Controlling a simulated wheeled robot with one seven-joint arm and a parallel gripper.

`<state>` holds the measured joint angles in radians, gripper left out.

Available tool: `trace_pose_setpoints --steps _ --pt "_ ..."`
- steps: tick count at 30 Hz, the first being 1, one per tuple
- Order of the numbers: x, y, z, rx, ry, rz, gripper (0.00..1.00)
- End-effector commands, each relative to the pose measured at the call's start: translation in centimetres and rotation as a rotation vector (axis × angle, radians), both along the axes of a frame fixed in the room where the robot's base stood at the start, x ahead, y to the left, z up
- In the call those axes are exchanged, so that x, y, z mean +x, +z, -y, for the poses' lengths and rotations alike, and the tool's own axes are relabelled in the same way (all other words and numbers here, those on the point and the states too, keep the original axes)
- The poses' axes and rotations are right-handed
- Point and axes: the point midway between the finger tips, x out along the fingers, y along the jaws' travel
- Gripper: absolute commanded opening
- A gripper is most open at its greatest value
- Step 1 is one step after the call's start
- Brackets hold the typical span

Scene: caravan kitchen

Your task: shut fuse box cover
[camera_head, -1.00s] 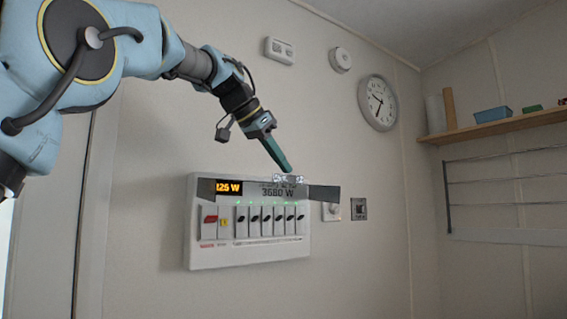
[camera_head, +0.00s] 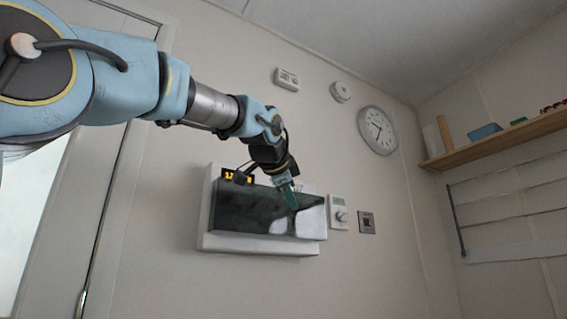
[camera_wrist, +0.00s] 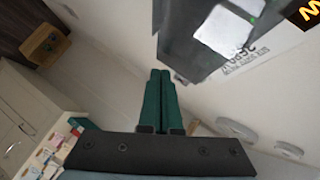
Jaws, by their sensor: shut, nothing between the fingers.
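The white fuse box (camera_head: 208,243) is fixed to the wall, with its lit orange display (camera_head: 230,175) at the top left. Its dark glossy cover (camera_head: 240,208) hangs down over the row of switches and hides them. I cannot tell whether its lower edge lies flush with the box. My gripper (camera_head: 293,205) is shut and empty, with its green fingertips in front of the cover's right half. In the wrist view, the fingers (camera_wrist: 161,90) are together beside the dark cover (camera_wrist: 185,48); contact is unclear. The printed box face (camera_wrist: 248,62) also shows there.
A white wall control (camera_head: 339,213) and a dark wall socket (camera_head: 367,222) sit just right of the box. A clock (camera_head: 377,130) hangs above them. A wooden shelf (camera_head: 495,141) and a wire rack (camera_head: 510,208) are at the right. The wall below the box is clear.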

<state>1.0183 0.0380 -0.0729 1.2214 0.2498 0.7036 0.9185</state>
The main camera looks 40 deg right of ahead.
Motion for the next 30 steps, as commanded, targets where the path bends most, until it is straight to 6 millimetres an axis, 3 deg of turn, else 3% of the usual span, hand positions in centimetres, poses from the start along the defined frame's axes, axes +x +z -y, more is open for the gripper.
trace_pose_setpoints --steps 1,12,30 --pt "0.3 -2.1 0.0 -0.003 0.000 0.044 0.00" --pt "3.2 -6.0 0.2 -0.020 0.001 0.354 0.00" --pt "5.9 -7.3 0.3 -0.031 0.001 0.567 0.00"
